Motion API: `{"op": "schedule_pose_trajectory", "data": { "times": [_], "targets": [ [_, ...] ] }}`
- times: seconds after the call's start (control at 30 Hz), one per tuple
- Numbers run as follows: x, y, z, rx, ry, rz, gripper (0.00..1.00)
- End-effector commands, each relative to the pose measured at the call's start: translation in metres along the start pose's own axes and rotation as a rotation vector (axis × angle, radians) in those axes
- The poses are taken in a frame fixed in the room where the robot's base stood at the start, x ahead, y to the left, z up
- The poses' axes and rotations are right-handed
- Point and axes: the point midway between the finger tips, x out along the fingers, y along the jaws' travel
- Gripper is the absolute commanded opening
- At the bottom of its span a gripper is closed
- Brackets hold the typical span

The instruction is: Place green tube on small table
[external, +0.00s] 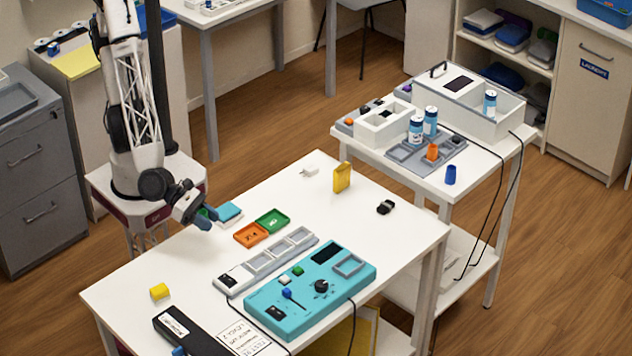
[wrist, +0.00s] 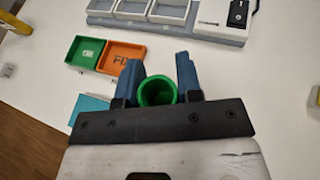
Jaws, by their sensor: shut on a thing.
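The green tube (wrist: 157,91) is an open hollow cylinder between the two blue fingers of my gripper (wrist: 158,76) in the wrist view. My gripper is shut on it. In the external view my gripper (external: 203,217) is low over the near-left side of the large white table, beside a teal block (external: 229,211). Only a bit of green shows there between the fingers. A smaller white table (external: 482,163) stands at the right, apart from my gripper. It carries blue-labelled bottles (external: 430,122), an orange tube (external: 432,152), a blue tube (external: 450,175) and grey trays.
On the large table are green (external: 273,221) and orange (external: 250,234) trays, a grey rack (external: 268,262), a teal device (external: 310,288), a yellow block (external: 342,177) and a black item (external: 386,207).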

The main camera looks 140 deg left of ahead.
Motion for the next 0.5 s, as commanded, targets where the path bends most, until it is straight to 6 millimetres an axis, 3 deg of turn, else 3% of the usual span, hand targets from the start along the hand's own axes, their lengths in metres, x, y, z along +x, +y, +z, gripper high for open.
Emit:
{"op": "schedule_pose_trajectory", "data": {
  "times": [0.2, 0.5],
  "targets": [
    [-0.037, 0.024, -0.029, -0.006, 0.000, 0.018, 0.10],
    [-0.055, 0.037, -0.041, -0.011, -0.001, 0.025, 0.10]
  ]
}}
